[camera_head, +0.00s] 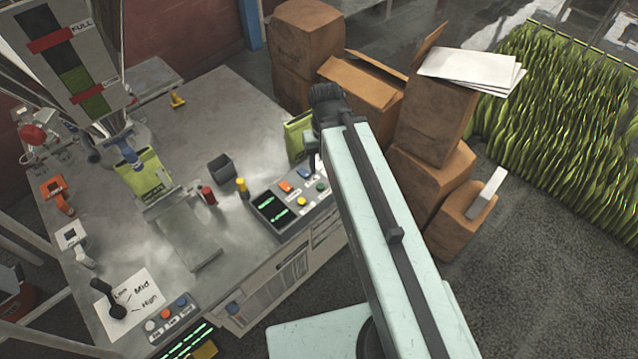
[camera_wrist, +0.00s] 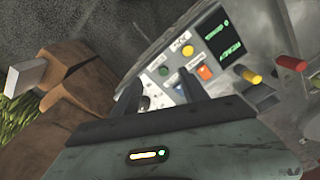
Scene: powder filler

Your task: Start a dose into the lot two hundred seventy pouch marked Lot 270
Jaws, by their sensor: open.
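A green pouch (camera_head: 148,175) stands under the filler's nozzle (camera_head: 125,145) on the metal table in the head view. It has dark print that I cannot read. A second green pouch (camera_head: 298,137) stands at the table's far edge, partly hidden by my arm. I cannot tell which pouch is Lot 270. The button panel (camera_head: 308,202) has orange, blue, yellow and green buttons and a dark screen. It also shows in the wrist view (camera_wrist: 188,57). My gripper (camera_head: 317,155) is open above the panel's far end, its fingers mostly hidden.
The hopper (camera_head: 65,60) has a FULL gauge. A Low/Mid/High lever (camera_head: 117,310) and another button row (camera_head: 167,318) are at the near left. Cardboard boxes (camera_head: 435,115) crowd the right.

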